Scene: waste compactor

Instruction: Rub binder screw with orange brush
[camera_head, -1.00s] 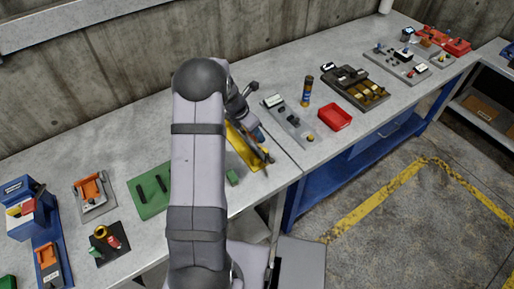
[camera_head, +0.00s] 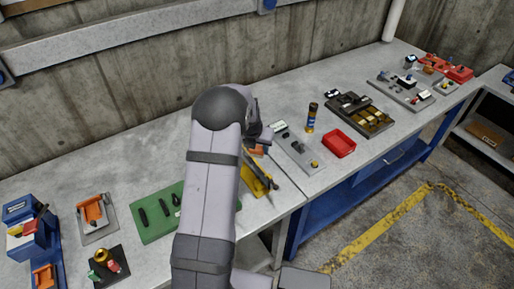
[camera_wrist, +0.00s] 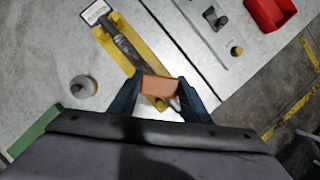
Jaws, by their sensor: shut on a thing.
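My gripper (camera_wrist: 159,92) is shut on an orange block-like piece, the orange brush (camera_wrist: 161,86), held between its two dark fingers. In the head view my arm mostly hides the gripper; a bit of orange shows beside the arm. A yellow holder (camera_wrist: 140,62) lies under and beyond the brush, and it also shows in the head view (camera_head: 257,180). A long dark metal piece, seemingly the binder screw (camera_wrist: 124,45), lies along it. The brush overlaps the near end of the holder in the wrist view; I cannot tell whether it touches the screw.
A round grey part (camera_wrist: 83,88) sits on the bench left of the holder. A green mat (camera_head: 158,215) lies further left. To the right are a grey plate with small parts (camera_head: 294,148), an upright can (camera_head: 311,118) and a red bin (camera_head: 339,143).

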